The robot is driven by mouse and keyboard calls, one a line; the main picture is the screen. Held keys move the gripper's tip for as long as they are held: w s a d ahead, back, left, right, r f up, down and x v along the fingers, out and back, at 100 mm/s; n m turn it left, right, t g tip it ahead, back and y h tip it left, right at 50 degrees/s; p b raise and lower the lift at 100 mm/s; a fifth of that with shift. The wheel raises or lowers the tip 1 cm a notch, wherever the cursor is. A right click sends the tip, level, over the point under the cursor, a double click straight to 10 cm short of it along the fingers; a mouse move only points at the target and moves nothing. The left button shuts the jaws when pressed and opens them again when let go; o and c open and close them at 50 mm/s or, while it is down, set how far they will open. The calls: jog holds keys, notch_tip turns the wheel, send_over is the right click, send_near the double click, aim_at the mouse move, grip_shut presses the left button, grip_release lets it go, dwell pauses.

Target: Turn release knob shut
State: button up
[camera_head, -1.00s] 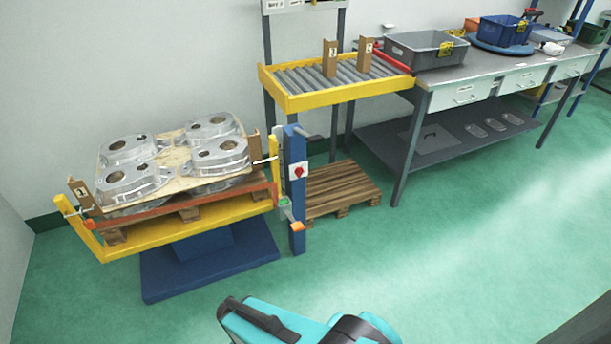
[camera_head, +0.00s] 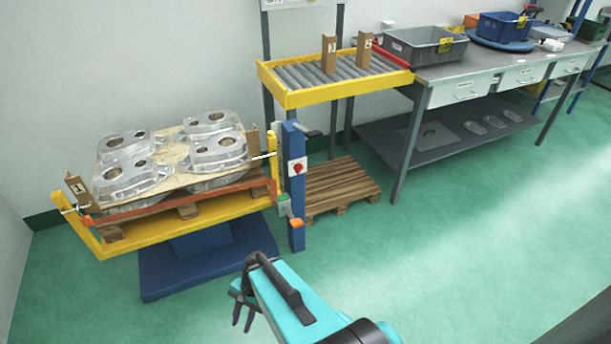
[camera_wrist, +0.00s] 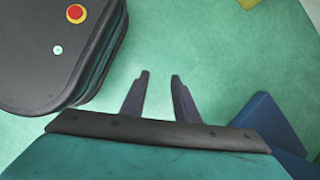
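A red knob (camera_head: 298,168) sits on a white plate on the blue post (camera_head: 296,240) at the right end of the yellow lift table (camera_head: 150,240). Lower on the post are a small green part (camera_head: 283,200) and an orange-ended handle (camera_head: 296,222). I cannot tell for sure which is the release knob. My gripper (camera_head: 243,318) is in front of the lift, lower and left of the post, apart from it. In the wrist view my gripper (camera_wrist: 160,78) is open and empty, its fingers over green floor. No knob on the post shows there.
Castings (camera_head: 135,170) lie on boards on the lift, behind a red bar (camera_head: 180,203). A roller conveyor (camera_head: 330,93) and wooden pallet (camera_head: 340,190) stand right of the post. A workbench (camera_head: 470,72) follows. The lift's blue base (camera_head: 205,268) is near my gripper; floor to the right is clear.

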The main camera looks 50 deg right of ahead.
jog(key=w+d+r+m+t, duration=0.5)
jog(key=w+d+m, duration=0.4)
jog(key=d+m, duration=0.15)
jog(key=m+t+h+b, duration=0.3)
jog(key=m+t+h, duration=0.55)
jog(key=m, duration=1.35)
send_near(301, 170)
jog(key=s+t+y, duration=0.2)
jog(key=s, duration=0.5)
jog(key=shift+w+d+r+h, duration=0.2)
jog(key=shift+d+h, duration=0.05)
jog(key=shift+d, duration=0.1)
jog(key=shift+w, duration=0.1)
jog(key=shift+x, duration=6.8)
jog(key=shift+a+f, duration=0.1)
jog(key=shift+f, duration=0.05)
jog(key=shift+c, duration=0.3)
